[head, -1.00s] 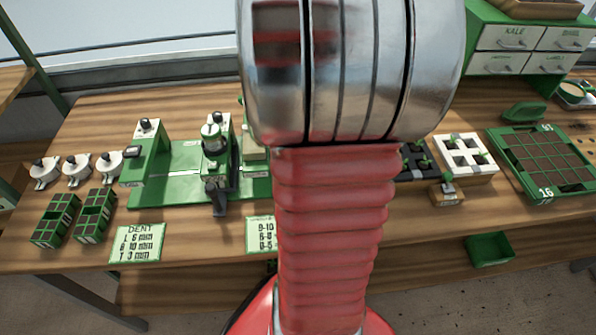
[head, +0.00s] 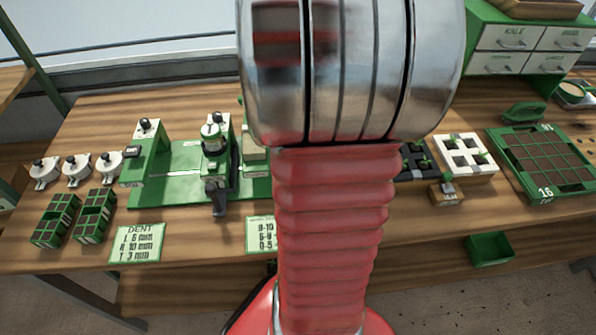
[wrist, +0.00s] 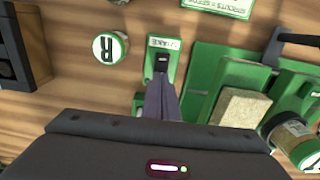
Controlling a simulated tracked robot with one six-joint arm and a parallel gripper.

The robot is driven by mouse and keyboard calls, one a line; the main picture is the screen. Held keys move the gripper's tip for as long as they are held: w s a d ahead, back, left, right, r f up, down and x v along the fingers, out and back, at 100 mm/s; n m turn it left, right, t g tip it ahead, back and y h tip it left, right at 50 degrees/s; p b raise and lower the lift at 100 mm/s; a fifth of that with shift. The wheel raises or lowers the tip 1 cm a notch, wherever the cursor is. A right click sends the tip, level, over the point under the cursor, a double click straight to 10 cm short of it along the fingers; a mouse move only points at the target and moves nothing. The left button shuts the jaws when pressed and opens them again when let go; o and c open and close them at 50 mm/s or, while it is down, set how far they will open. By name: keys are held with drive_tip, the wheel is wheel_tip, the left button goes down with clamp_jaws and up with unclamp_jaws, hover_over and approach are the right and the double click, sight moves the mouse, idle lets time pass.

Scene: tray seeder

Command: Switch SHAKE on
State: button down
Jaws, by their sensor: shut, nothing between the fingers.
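The SHAKE switch shows in the wrist view as a small green housing with a white SHAKE label (wrist: 164,43) and a dark rocker or lever (wrist: 162,64) below the label. My gripper (wrist: 160,84) is shut and empty, its fingertips right at the near side of the dark switch part. I cannot tell whether they touch it, or which way the switch is set. In the head view my arm covers the middle of the bench, and neither the gripper nor the SHAKE label can be made out.
A beige block (wrist: 240,108) and a jar (wrist: 292,140) are at the right. In the head view the green seeder (head: 180,185) stands left of my arm, a green tray (head: 530,192) right.

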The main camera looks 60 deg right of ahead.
drive_tip(key=shift+f, duration=0.7)
idle(1.1)
wheel_tip(320, 180, up, 7)
idle(1.3)
drive_tip(key=shift+s, duration=0.1)
idle(0.5)
